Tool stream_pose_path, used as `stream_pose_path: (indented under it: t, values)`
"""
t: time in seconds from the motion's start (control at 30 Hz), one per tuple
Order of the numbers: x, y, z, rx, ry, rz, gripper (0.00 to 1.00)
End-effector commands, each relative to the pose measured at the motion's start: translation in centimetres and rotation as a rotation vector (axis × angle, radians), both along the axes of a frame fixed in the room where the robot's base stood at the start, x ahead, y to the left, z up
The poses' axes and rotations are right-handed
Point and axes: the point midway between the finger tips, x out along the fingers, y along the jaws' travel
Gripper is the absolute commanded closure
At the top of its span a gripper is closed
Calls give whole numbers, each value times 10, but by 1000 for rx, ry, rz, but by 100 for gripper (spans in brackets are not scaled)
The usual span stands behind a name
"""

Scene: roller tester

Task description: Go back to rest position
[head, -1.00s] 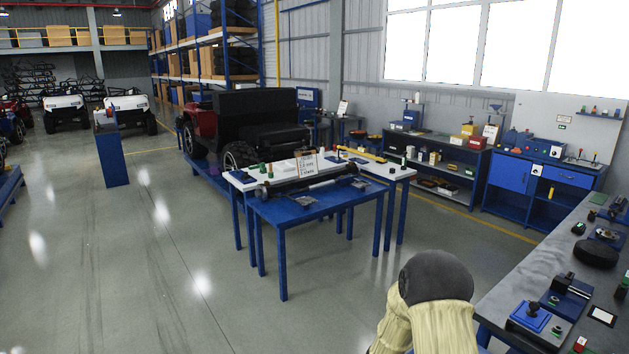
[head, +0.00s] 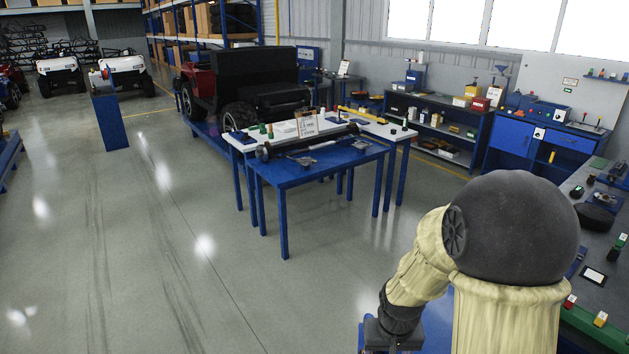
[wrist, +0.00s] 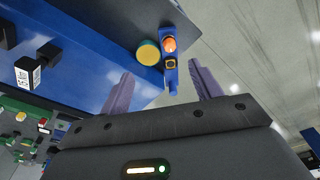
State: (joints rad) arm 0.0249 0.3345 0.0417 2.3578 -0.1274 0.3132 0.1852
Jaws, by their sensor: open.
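My gripper (wrist: 160,70) shows in the wrist view with its two purple-grey fingers spread apart. Nothing is between the fingers. Beyond the fingertips are a blue fixture with an orange button (wrist: 169,44) and a round yellow button (wrist: 148,53) at the edge of a blue surface. I cannot tell how far the fingers are from them. In the head view my cream-covered arm is raised and bent at the lower right; its lower end is cut off by the frame, and the gripper fingers are not visible there.
A workbench (head: 604,262) with devices stands at the right, partly behind my arm. A blue table (head: 330,170) with a shaft on it stands ahead, by a red-and-black vehicle (head: 245,92). Shelves and a blue cabinet (head: 512,143) line the back. The floor at left is open.

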Motion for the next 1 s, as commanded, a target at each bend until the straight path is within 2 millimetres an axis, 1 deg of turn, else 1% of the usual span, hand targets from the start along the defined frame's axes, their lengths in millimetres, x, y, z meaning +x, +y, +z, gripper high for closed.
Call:
stream_pose_path:
  t: [0.03, 0.2, 0.3, 0.4, 0.5, 0.67, 0.7, 0.73, 1.0]
  values:
    - [-10, 0, 13, -1, -17, 6, 36]
    - [-44, -1, 44, 5, -60, 30, 36]
    - [-61, 0, 55, 9, -81, 42, 36]
    - [-71, 1, 61, 13, -91, 52, 36]
    - [-74, 1, 62, 14, -92, 56, 36]
    - [-74, 1, 62, 14, -91, 56, 36]
    - [-74, 1, 62, 14, -91, 56, 38]
    - [-74, 1, 62, 14, -91, 56, 42]
    - [-72, 1, 61, 13, -89, 57, 42]
